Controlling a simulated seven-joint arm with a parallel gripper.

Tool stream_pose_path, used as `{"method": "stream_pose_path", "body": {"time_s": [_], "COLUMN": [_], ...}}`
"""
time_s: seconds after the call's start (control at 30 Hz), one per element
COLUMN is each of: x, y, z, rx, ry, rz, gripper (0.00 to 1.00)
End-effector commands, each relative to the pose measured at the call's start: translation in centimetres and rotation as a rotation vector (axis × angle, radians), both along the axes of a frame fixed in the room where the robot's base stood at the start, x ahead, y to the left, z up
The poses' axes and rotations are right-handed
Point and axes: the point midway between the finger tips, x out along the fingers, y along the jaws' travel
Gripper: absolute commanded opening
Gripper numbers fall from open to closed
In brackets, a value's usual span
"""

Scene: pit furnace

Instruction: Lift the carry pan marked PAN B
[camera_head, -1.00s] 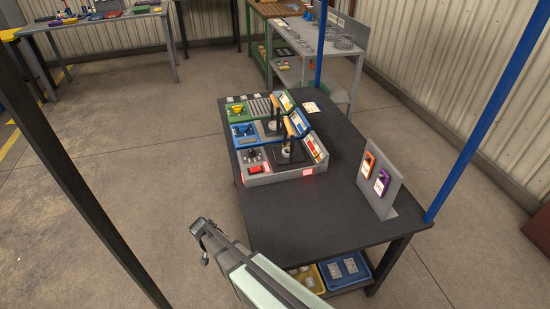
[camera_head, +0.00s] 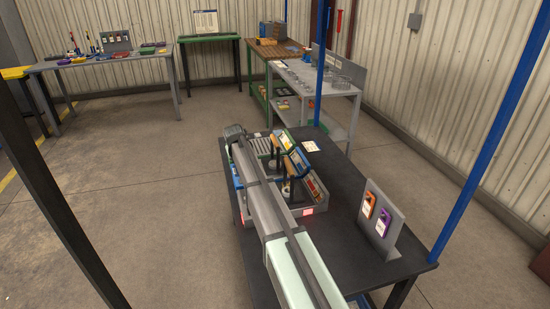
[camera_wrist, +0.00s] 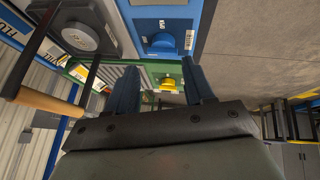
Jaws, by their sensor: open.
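My gripper (camera_head: 234,132) is over the left side of the bench station in the head view, with its arm covering much of it. In the wrist view my gripper (camera_wrist: 160,75) is open and empty. Its fingers stand either side of a yellow knob on a green panel (camera_wrist: 142,67), below a blue panel (camera_wrist: 160,12) with a blue knob. A wooden grip (camera_wrist: 45,101) on a black frame stands left of the fingers, apart from them, near a grey disc (camera_wrist: 78,37). Upright handles (camera_head: 289,164) also show in the head view. No PAN B mark is readable, so I cannot tell which thing is that pan.
The station stands on a dark bench (camera_head: 345,240). A grey upright board (camera_head: 380,222) with orange and purple tags stands at the bench's right. A blue post (camera_head: 478,135) rises beside the bench. A grey table (camera_head: 335,88) stands behind. Bare bench top lies between station and board.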

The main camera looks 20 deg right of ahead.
Motion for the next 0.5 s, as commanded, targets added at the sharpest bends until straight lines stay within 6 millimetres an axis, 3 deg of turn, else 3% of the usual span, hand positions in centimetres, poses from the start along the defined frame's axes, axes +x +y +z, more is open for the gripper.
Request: {"method": "stream_pose_path", "body": {"time_s": [0.03, 0.2, 0.3, 0.5], "x": [0.7, 0.8, 0.5, -0.1], "y": [-2.6, -8.9, -11.9, -15.8], "z": [1.8, 6.4, 9.0, 12.8], "rx": [0.041, 0.192, 0.269, 0.377], "ry": [0.014, 0.068, 0.090, 0.112], "rz": [-0.027, -0.080, -0.096, -0.102], "gripper": [0.53, 0.53, 0.53, 0.53]}}
